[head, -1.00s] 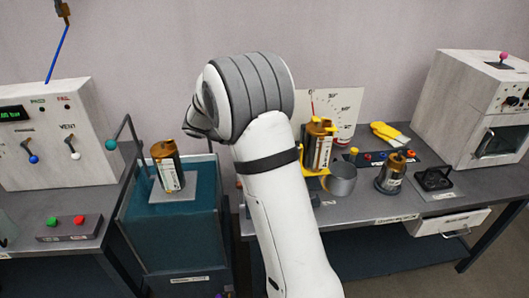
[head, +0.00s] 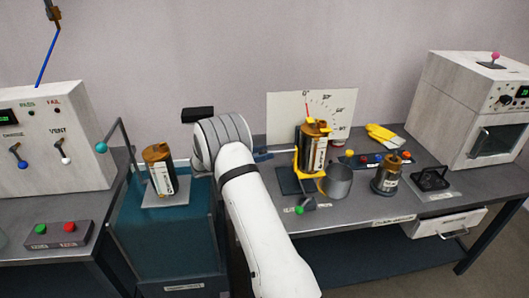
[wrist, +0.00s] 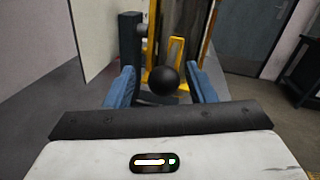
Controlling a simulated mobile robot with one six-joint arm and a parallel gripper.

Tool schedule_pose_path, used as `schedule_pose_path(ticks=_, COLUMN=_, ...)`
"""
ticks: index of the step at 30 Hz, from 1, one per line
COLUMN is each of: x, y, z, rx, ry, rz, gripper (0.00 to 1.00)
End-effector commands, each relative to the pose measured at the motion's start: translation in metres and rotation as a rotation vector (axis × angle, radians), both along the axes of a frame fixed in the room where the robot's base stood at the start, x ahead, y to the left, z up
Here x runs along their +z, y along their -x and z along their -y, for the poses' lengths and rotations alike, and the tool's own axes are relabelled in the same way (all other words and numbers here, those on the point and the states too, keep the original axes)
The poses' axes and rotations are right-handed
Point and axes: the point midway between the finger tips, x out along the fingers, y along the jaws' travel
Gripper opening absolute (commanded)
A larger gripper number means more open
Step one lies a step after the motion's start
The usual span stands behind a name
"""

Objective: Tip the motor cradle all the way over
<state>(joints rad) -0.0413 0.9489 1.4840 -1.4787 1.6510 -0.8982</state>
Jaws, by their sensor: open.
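The yellow motor cradle (head: 311,174) stands upright on the bench in front of a white angle-scale board (head: 283,112). It holds an upright amber motor with a white label (head: 312,150). My gripper (head: 262,155) is just left of the cradle, pointing right at it, partly hidden behind my arm. In the wrist view my gripper (wrist: 160,70) is open, its blue fingers on either side of a black ball knob (wrist: 163,80). The yellow cradle frame (wrist: 177,50) is right behind the knob. I cannot tell whether the fingers touch the knob.
A grey metal cup (head: 336,182) stands close to the cradle's right. Further right are a second motor (head: 385,176), yellow gloves (head: 383,133) and a white oven-like box (head: 470,110). Another motor (head: 160,170) sits on a teal stand to the left.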

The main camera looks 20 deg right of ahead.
Motion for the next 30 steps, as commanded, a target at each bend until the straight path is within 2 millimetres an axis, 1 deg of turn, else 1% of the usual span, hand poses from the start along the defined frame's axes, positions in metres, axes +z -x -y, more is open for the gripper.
schedule_pose_path(ticks=1, x=0.001, y=0.001, z=0.007, rx=-0.002, ry=0.000, rz=-0.001, gripper=0.50)
schedule_pose_path(ticks=3, x=0.001, y=0.002, z=0.014, rx=-0.003, ry=0.000, rz=-0.001, gripper=0.50)
schedule_pose_path(ticks=6, x=0.000, y=0.002, z=0.019, rx=-0.001, ry=-0.001, rz=-0.001, gripper=0.50)
schedule_pose_path(ticks=14, x=0.000, y=0.002, z=0.021, rx=-0.001, ry=-0.001, rz=0.000, gripper=0.50)
schedule_pose_path(ticks=30, x=0.000, y=0.001, z=0.021, rx=0.001, ry=-0.001, rz=0.002, gripper=0.07)
